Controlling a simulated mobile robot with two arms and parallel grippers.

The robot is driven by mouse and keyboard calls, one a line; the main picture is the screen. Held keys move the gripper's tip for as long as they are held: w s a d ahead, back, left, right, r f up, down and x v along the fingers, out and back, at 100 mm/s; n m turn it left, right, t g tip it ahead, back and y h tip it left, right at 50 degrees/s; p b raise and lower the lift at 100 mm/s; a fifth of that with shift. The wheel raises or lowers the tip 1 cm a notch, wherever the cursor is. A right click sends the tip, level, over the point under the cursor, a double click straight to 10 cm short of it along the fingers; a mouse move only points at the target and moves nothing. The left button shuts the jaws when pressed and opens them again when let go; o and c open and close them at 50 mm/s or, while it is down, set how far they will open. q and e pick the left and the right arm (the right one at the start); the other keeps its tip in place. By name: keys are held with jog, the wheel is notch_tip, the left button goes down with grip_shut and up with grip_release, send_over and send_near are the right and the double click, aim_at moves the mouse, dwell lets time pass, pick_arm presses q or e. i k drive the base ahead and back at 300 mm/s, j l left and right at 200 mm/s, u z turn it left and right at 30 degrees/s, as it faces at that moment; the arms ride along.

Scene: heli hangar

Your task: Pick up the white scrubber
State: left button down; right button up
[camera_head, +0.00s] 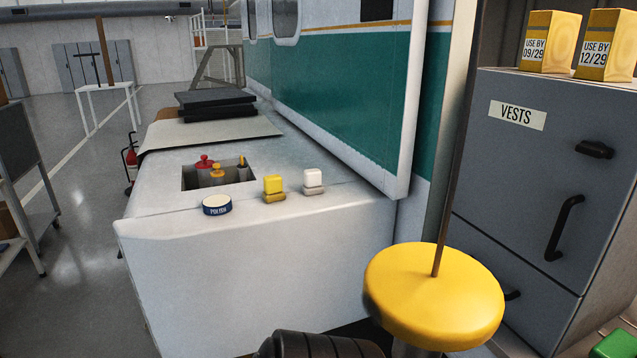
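The white scrubber (313,180) stands upright near the right front edge of a white counter (255,290). It has a white upper block on a paler grey base. A similar yellow scrubber (273,185) stands just left of it, with a small gap between them. Nothing is touching the white scrubber.
A blue round tin (217,205) and a recess with red- and yellow-topped items (217,172) lie left of the scrubbers. A round yellow disc (440,295) with a thin rod stands in the right foreground. A grey VESTS cabinet (530,180) stands right.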

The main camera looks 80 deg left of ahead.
aim_at(312, 185)
jog(key=u, duration=2.75)
jog(key=k+l+u, duration=0.1)
jog(key=u, duration=0.2)
